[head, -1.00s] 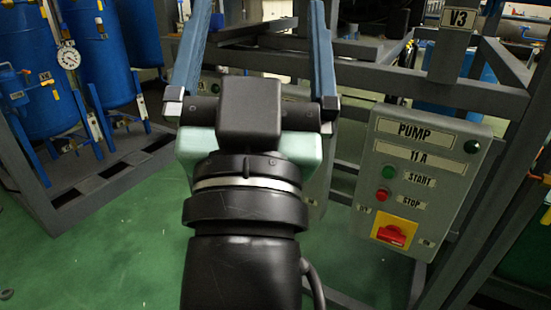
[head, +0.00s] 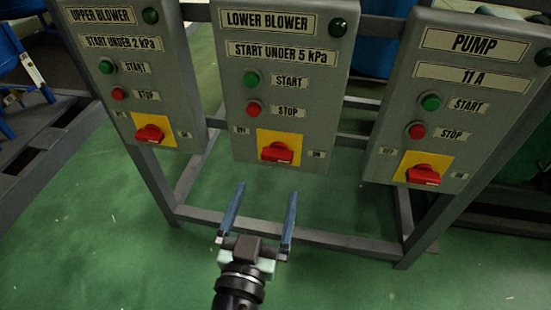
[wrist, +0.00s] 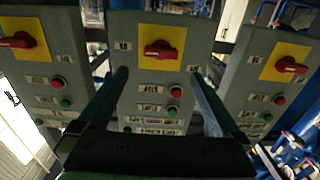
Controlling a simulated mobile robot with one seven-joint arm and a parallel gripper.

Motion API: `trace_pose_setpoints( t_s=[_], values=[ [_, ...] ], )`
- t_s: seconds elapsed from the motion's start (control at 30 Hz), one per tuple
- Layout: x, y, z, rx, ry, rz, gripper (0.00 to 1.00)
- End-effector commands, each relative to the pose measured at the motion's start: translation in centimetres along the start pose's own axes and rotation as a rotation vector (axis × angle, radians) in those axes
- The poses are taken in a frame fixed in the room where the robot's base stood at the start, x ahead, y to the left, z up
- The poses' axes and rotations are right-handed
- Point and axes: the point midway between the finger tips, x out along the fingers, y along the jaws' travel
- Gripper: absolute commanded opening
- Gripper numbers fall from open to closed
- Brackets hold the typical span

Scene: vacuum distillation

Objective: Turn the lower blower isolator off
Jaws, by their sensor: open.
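The lower blower isolator, a red rotary handle (head: 277,152) on a yellow plate, is at the bottom of the grey panel marked LOWER BLOWER (head: 240,103). Its handle lies roughly crosswise; the small side labels are too blurred to read surely. In the wrist view, which is upside down, the red handle (wrist: 160,48) is in the upper middle. My gripper (head: 266,190) is open and empty, below the isolator in the head view and apart from it. In the wrist view its two fingers (wrist: 160,75) straddle the middle panel's line, with the handle beyond the tips.
The UPPER BLOWER panel stands left with its red isolator (head: 150,134); the PUMP panel stands right with its own (head: 423,175). Green start and red stop buttons sit above each. A grey frame rail (head: 290,232) runs low behind the gripper. The green floor in front is clear.

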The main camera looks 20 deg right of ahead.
Motion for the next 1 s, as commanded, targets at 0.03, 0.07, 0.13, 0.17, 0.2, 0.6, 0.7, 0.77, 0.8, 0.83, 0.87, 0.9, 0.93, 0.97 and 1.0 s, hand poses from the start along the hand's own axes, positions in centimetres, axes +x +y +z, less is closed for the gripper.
trace_pose_setpoints(
  t_s=[0.03, 0.07, 0.13, 0.17, 0.2, 0.6, 0.7, 0.77, 0.8, 0.83, 0.87, 0.9, 0.93, 0.97, 1.0],
  values=[
    [1.1, 0.0, -0.2, 0.000, 0.003, 0.001, 1.00],
    [1.8, 0.0, -0.2, 0.000, 0.004, 0.001, 1.00],
    [3.1, 0.0, -0.1, 0.000, 0.004, 0.000, 1.00],
    [3.7, 0.0, -0.2, 0.000, 0.004, 0.000, 1.00],
    [4.5, 0.0, -0.2, 0.000, 0.004, 0.000, 1.00],
    [9.2, 0.0, -0.1, 0.000, 0.001, -0.001, 1.00],
    [9.5, 0.0, -0.1, 0.000, 0.001, -0.001, 1.00],
    [9.5, 0.0, -0.1, 0.000, 0.001, -0.001, 1.00],
    [9.5, 0.0, -0.1, 0.000, 0.001, -0.002, 1.00],
    [9.5, 0.0, -0.1, 0.000, 0.000, -0.002, 1.00],
    [9.5, 0.0, -0.1, 0.000, 0.000, -0.002, 1.00],
    [9.5, 0.0, -0.1, 0.000, 0.000, -0.002, 1.00],
    [9.5, -0.1, -0.1, 0.000, 0.000, -0.002, 1.00],
    [9.5, -0.1, -0.1, 0.000, 0.000, -0.002, 0.98],
    [9.5, -0.1, -0.1, 0.000, 0.000, -0.002, 0.91]
  ],
)
